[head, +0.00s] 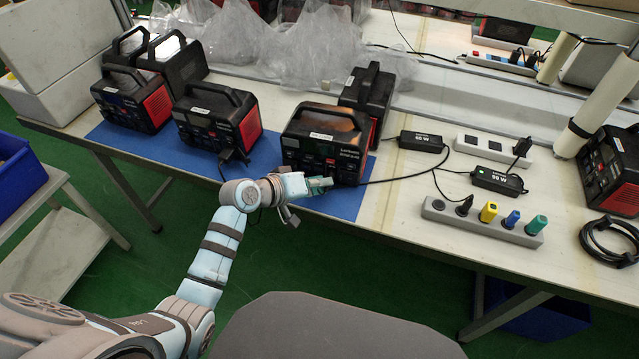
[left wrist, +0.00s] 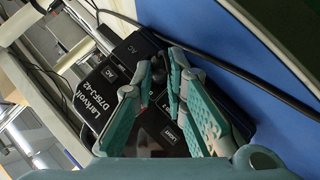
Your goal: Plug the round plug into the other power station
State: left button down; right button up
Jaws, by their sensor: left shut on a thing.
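A black power station with red sides (head: 325,140) stands on the blue mat (head: 190,160), right of another power station (head: 215,115) that has a black plug (head: 233,156) at its front. My left gripper (head: 320,184) is close in front of the right-hand station's lower front. In the left wrist view my left gripper (left wrist: 163,82) points at the station's labelled face (left wrist: 100,92), its teal fingers close together. It is shut on the round plug, which is mostly hidden between the fingers. Whether the plug touches a socket cannot be told. My right gripper is not in view.
Black adapters (head: 420,141) and a grey power strip (head: 480,220) with coloured plugs lie to the right. A black cable (head: 410,178) runs from the station's front towards them. More stations (head: 132,97) stand left and behind; clear plastic (head: 270,50) lies at the back.

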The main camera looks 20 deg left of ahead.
pick_arm(q)
jog(key=shift+w, duration=0.2)
jog(key=c, duration=1.5)
grip_release()
jog(key=shift+c, duration=0.2)
jog(key=v, duration=1.2)
